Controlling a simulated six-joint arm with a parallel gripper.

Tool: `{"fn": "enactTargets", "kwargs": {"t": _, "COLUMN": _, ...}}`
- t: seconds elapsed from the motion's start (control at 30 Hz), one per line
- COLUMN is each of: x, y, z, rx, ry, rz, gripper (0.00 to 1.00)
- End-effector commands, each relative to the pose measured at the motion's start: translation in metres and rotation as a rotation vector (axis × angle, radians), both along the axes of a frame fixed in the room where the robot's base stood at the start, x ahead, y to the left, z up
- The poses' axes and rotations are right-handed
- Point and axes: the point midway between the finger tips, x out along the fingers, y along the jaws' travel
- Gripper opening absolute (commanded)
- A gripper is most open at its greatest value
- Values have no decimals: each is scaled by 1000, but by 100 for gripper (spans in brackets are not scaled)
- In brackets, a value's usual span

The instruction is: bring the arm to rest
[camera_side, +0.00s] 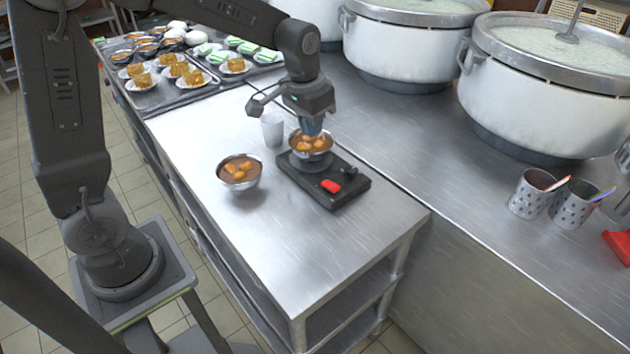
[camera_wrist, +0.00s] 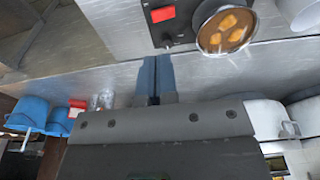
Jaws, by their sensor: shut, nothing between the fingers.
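My gripper (camera_side: 311,127) hangs from the arm, fingers pointing down, by the far rim of a steel bowl (camera_side: 312,152) in the side view. In the wrist view its blue fingers (camera_wrist: 156,62) are pressed together with nothing between them, apart from that bowl (camera_wrist: 226,28). A second similar bowl (camera_side: 239,172) stands on the steel table to the left.
A white cup (camera_side: 272,130) stands close behind the bowls. Large stockpots (camera_side: 530,95) line the back counter. Perforated steel holders (camera_side: 531,197) with utensils stand at right. Trays (camera_side: 165,100) of plated food and bowls lie at far left. The table's front (camera_side: 300,260) is clear.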

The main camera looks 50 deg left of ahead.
Motion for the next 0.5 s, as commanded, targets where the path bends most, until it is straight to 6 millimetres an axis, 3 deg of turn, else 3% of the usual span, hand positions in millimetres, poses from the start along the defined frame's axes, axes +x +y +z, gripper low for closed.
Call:
{"fn": "enactTargets", "kwargs": {"t": 0.03, "x": -16, "y": -4, "z": 17, "rx": 1, "ry": -34, "rz": -2, "gripper": 0}}
{"fn": "enactTargets", "kwargs": {"t": 0.2, "x": -69, "y": -13, "z": 54, "rx": 2, "ry": -127, "rz": -2, "gripper": 0}}
{"fn": "enactTargets", "kwargs": {"t": 0.33, "x": -112, "y": -19, "z": 70, "rx": 1, "ry": -197, "rz": -3, "gripper": 0}}
{"fn": "enactTargets", "kwargs": {"t": 0.5, "x": -161, "y": -25, "z": 77, "rx": -4, "ry": -281, "rz": -2, "gripper": 0}}
